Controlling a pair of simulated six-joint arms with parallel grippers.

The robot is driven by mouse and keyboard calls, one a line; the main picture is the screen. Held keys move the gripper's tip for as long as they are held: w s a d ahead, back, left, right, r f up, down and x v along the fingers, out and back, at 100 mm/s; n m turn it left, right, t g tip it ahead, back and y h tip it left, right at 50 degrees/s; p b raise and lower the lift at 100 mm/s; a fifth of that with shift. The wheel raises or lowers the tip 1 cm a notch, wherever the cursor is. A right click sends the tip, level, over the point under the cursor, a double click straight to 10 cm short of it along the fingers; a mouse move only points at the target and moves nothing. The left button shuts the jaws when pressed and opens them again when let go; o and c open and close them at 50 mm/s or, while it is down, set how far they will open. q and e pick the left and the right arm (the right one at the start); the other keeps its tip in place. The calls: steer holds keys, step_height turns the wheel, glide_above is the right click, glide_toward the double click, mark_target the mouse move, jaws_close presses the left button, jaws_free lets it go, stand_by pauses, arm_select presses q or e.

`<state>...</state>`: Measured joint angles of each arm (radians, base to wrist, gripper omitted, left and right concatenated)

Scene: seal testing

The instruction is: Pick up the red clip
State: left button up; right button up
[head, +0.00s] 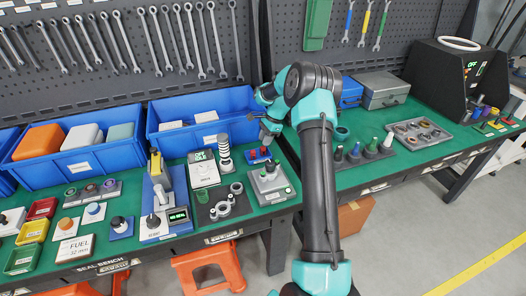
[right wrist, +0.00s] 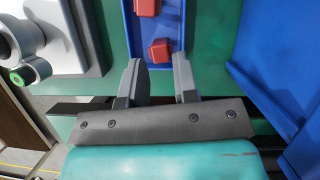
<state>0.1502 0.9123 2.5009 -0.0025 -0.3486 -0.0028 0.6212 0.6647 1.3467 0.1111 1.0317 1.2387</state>
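Two red clips show in the right wrist view, a nearer one (right wrist: 160,50) and a farther one (right wrist: 148,7) at the top edge. Both lie in a small blue tray (right wrist: 128,22). In the head view the tray (head: 251,159) is small on the green bench, with red in it. My right gripper (right wrist: 158,70) is open and empty, its two fingers apart. The nearer clip appears just beyond the fingertips, between their lines. In the head view the right gripper (head: 267,135) is above and near the tray, partly covered by my arm. My left gripper is not in view.
A grey device (head: 270,185) with a round button (right wrist: 17,78) stands close beside the tray. A large blue bin (right wrist: 287,65) is on the other side.

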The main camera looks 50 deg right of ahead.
mark_target(262, 147)
steer(key=shift+x, duration=2.6)
steer(key=c, duration=0.5)
